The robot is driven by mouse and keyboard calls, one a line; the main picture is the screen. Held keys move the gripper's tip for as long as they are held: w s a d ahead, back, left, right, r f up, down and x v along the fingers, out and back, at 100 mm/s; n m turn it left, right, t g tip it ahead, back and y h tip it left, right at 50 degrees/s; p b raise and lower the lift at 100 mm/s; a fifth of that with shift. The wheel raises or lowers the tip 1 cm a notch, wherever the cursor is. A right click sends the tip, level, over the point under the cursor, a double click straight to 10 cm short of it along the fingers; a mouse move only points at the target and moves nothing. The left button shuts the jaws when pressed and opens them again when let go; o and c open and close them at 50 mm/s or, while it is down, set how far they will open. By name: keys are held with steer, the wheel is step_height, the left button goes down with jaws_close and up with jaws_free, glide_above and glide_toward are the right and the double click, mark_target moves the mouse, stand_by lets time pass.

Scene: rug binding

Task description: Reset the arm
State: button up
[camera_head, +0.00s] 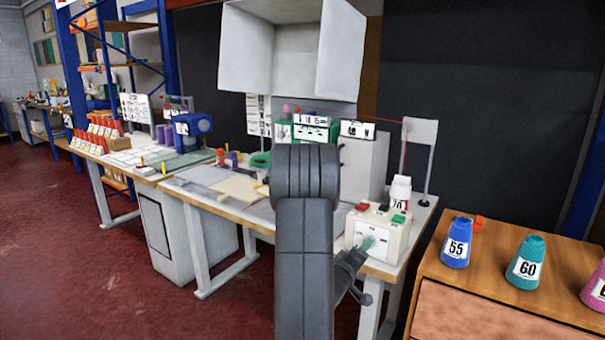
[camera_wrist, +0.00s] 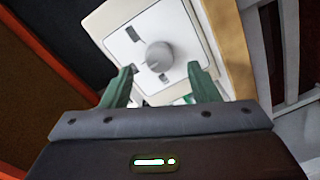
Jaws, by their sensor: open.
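My gripper (camera_wrist: 162,87) is open in the wrist view, its two green fingers spread and nothing held between them. A white control box with a round grey knob (camera_wrist: 159,55) is just beyond the fingertips, and the knob lies between and past them. In the head view the same control box (camera_head: 393,228) stands at the front edge of the workbench, with red and green buttons on top. My grey arm reaches over the bench there, and my gripper (camera_head: 367,244) is partly visible at the box's front. Whether the fingers touch the box cannot be told.
A wooden cabinet (camera_head: 490,295) at right holds a blue cone (camera_head: 456,243) and a teal cone (camera_head: 525,262). The red floor (camera_head: 90,265) at left is clear.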

steer(key=x, duration=0.3)
steer(key=shift+w+d, duration=0.1)
steer(key=shift+w, duration=0.05)
stand_by(0.3)
